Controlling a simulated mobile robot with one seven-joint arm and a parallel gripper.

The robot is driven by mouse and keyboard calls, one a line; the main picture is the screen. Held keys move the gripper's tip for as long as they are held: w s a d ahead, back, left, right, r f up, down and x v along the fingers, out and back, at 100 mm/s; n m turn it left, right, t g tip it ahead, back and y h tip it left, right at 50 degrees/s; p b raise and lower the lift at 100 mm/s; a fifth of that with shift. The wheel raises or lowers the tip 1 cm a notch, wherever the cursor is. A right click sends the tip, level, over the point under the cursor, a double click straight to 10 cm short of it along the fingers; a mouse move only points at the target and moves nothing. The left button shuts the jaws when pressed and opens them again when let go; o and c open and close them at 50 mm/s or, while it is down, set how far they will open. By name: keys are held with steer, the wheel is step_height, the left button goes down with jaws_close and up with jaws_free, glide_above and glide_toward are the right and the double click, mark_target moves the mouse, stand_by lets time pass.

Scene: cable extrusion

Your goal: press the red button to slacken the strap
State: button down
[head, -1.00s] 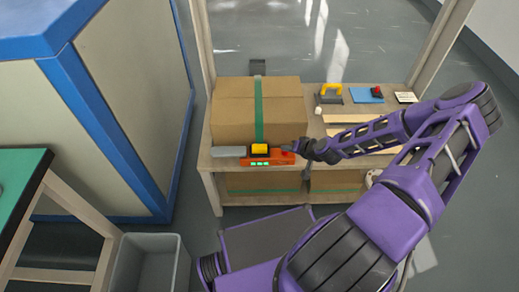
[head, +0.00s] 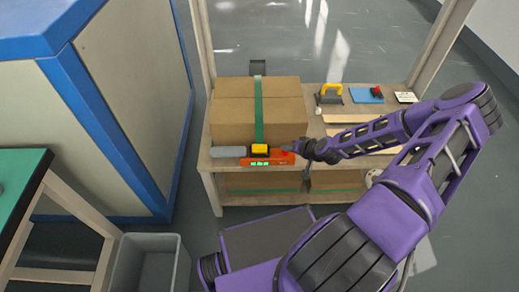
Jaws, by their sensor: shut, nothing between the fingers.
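The orange strapping tool (head: 268,161) lies on the wooden bench in front of the cardboard box (head: 258,112). It has a grey handle (head: 229,151) at its left, a yellow block (head: 260,149) on top and green lit marks on its front. A green strap (head: 259,100) runs over the box down to the tool. My gripper (head: 297,150) is shut at the right end of the tool, pointing left. The red button is not clearly visible; the fingertips cover that end, and I cannot tell whether they touch it.
A blue-edged cabinet (head: 130,120) stands to the left. A grey bin (head: 146,268) is at the lower left.

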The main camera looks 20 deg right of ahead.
mark_target(287, 154)
steer(key=shift+f, duration=0.45)
stand_by(0.4)
steer(key=shift+r, duration=0.5)
steer(key=shift+r+p, duration=2.05)
steer(key=shift+r, duration=0.85)
